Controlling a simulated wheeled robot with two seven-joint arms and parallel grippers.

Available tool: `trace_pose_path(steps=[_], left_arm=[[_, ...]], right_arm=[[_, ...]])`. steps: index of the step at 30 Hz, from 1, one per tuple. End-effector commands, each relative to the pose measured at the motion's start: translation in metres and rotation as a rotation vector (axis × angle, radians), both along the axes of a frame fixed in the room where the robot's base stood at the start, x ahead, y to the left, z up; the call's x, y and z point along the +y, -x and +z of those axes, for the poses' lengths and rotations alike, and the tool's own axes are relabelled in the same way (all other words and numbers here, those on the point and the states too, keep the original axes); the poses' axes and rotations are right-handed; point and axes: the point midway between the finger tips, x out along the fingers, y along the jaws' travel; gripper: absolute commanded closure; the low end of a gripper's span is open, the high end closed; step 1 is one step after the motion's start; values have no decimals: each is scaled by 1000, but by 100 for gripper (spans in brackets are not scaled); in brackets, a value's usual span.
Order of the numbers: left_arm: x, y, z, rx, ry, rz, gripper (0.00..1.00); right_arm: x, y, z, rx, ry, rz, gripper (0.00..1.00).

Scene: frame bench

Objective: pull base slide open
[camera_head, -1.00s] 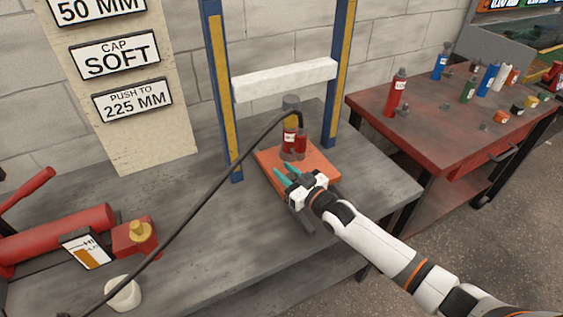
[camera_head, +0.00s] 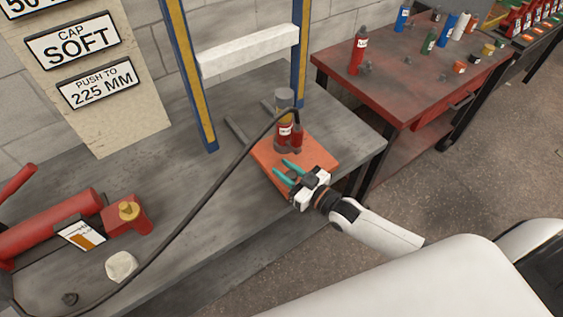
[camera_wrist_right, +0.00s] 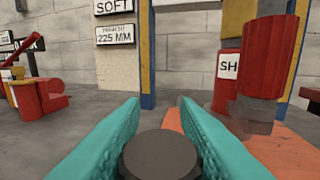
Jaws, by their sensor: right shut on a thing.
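The base slide is an orange plate (camera_head: 317,152) on the grey bench, pulled forward of the blue-and-yellow press frame (camera_head: 190,75). Grey rails (camera_head: 236,130) show bare behind it. A red cylinder with a grey top (camera_head: 284,130) stands upright on the plate. My right gripper (camera_head: 285,170), with teal fingers, is at the plate's front edge. In the right wrist view its fingers are shut on a dark round knob (camera_wrist_right: 160,157); the plate (camera_wrist_right: 275,150) and cylinder (camera_wrist_right: 262,60) lie ahead to the right. My left gripper is not in view.
A white crossbeam (camera_head: 250,52) spans the frame. A black hose (camera_head: 210,185) runs from the cylinder across the bench (camera_head: 190,185) to the lower left. A red pump (camera_head: 55,225) lies at left. A red table (camera_head: 400,85) with bottles stands at right.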

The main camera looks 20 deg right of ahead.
Motion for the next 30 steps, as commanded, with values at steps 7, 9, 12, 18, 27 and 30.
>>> trace_pose_path(steps=[7,9,12,18,27,30], left_arm=[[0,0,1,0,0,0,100],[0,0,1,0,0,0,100],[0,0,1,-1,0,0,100],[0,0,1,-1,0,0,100],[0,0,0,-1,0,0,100],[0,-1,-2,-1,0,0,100]], right_arm=[[-1,2,0,-1,0,0,100],[-1,2,0,-1,0,0,100],[-1,2,0,-1,0,0,100],[-1,2,0,-1,0,0,50],[-3,6,-1,1,0,-1,50],[-8,17,-2,3,1,0,50]])
